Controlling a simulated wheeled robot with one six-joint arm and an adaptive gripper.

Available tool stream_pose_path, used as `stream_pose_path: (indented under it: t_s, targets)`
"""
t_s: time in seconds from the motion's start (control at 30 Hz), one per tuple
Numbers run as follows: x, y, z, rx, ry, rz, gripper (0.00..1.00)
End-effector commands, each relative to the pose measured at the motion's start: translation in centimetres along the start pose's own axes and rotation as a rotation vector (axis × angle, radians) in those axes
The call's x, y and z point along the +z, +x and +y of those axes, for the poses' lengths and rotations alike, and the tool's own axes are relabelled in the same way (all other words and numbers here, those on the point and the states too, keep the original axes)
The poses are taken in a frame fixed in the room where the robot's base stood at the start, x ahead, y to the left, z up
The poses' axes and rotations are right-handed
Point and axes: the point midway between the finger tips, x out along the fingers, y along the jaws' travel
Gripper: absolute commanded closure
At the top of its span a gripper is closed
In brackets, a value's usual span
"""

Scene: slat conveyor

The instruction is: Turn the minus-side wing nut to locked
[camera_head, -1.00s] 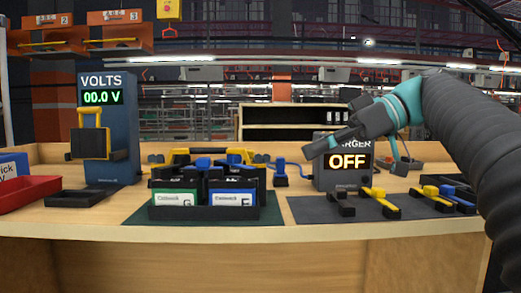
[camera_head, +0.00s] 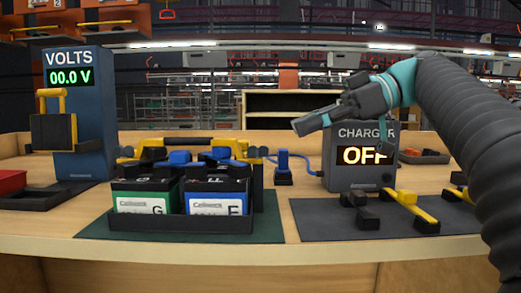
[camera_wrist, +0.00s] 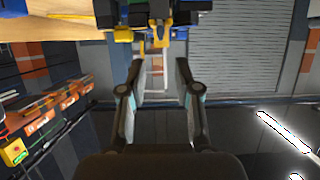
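Two batteries stand side by side in a black tray (camera_head: 225,223) on a green mat. The left one has a green label marked G (camera_head: 141,206), the right one a blue label marked F (camera_head: 215,204). Blue wing-shaped pieces (camera_head: 180,158) show on top, with yellow and black parts behind them. I cannot tell which is the minus-side wing nut or how it is turned. My gripper (camera_head: 300,126) is in the air right of the batteries, in front of the charger, pointing left. The wrist view shows its two fingers (camera_wrist: 160,68) apart with nothing held between them.
A charger reading OFF (camera_head: 362,175) stands right of the batteries, a blue voltmeter reading 00.0 V (camera_head: 74,120) at left. Black and yellow tools (camera_head: 410,208) lie on a grey mat (camera_head: 320,226). A blue plug (camera_head: 283,165) stands between. The bench's front edge is clear.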

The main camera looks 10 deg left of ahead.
Motion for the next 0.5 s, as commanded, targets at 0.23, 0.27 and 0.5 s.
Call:
stream_pose_path:
  t_s: [0.23,0.27,0.5]
  targets:
    - [0.0,4.8,-0.1,-0.003,-0.001,0.000,0.68]
    - [0.0,5.3,-0.1,-0.004,-0.001,0.000,0.68]
    - [0.0,8.1,0.0,0.001,0.001,0.000,0.68]
